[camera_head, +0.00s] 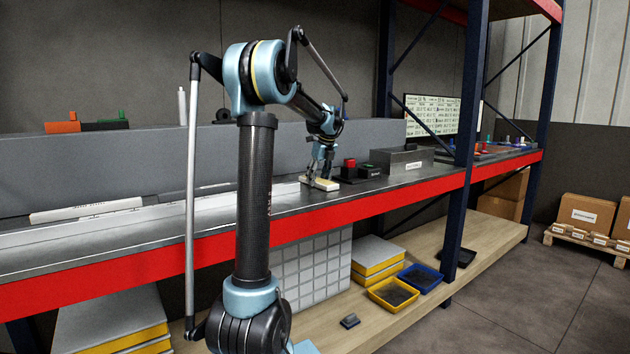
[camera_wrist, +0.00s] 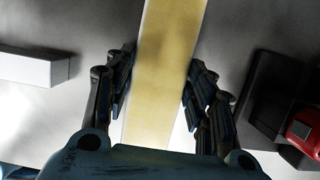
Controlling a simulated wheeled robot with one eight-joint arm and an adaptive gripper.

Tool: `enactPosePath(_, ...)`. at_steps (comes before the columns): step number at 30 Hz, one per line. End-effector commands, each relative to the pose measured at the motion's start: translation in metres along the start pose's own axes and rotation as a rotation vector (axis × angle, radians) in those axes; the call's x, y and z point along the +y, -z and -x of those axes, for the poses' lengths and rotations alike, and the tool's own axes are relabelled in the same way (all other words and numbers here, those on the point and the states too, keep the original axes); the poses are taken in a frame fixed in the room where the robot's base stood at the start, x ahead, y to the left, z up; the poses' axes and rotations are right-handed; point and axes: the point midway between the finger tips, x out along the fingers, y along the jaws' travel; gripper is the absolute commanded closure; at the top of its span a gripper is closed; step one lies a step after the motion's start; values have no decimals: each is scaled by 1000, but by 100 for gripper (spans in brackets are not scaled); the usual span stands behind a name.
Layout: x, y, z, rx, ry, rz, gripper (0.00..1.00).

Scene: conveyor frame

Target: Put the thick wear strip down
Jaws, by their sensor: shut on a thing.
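The thick wear strip (camera_wrist: 168,60) is a long bar with a yellowish face and a pale edge. It runs between the fingers of my gripper (camera_wrist: 160,82) in the wrist view and continues past the top edge. In the head view my gripper (camera_head: 322,168) points down at the steel worktop, shut on the strip (camera_head: 325,185), which shows as a small cream bar at the worktop's front. The strip lies flat, at or very near the worktop surface; I cannot tell whether it touches.
A black box with a red button (camera_head: 349,164) stands close right of my gripper; its red part shows in the wrist view (camera_wrist: 306,130). A grey metal bin (camera_head: 402,161) is farther right. A white block (camera_wrist: 35,68) lies left of the strip. The red-fronted worktop edge (camera_head: 390,199) is near.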

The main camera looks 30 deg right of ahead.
Motion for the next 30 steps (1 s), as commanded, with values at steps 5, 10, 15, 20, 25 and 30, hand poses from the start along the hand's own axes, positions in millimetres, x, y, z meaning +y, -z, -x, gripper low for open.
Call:
enactPosePath(5, 0, 0, 0, 0, 0, 0, 80)
enactPosePath(10, 0, 0, -1, 0, 0, 1, 37)
enactPosePath(15, 0, 0, -1, 0, 0, 1, 30)
enactPosePath(20, 0, 0, -1, 0, 0, 1, 30)
enactPosePath(25, 1, -1, 6, 0, 0, 1, 30)
enactPosePath(30, 1, 0, 30, 0, 0, 1, 30)
